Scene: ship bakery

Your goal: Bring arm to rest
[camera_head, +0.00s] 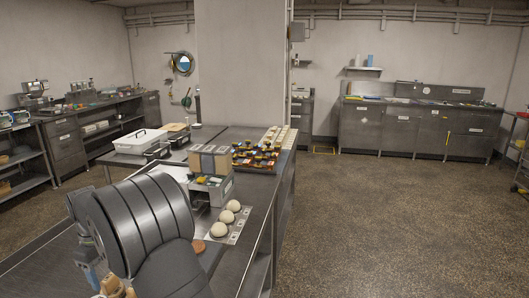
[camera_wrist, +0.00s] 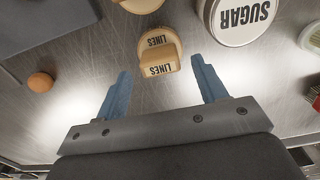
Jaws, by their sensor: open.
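My gripper (camera_wrist: 160,65) is open, with its two blue fingers apart, over a steel worktop in the wrist view. A tan knobbed piece marked LINES (camera_wrist: 158,66) shows between and just beyond the fingertips. No finger visibly touches it, and its distance below the fingers is hard to tell. In the head view my dark grey arm fills the lower left and hides part of the worktop. A bluish part of my gripper (camera_head: 88,262) shows at its left edge.
A round SUGAR tin (camera_wrist: 243,14) and a small brown ball (camera_wrist: 40,82) lie near the fingers. On the steel table (camera_head: 232,133) stand a white bin (camera_head: 139,141), dough balls on a sheet (camera_head: 226,216) and a grey crate (camera_head: 213,190). The floor at right is clear.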

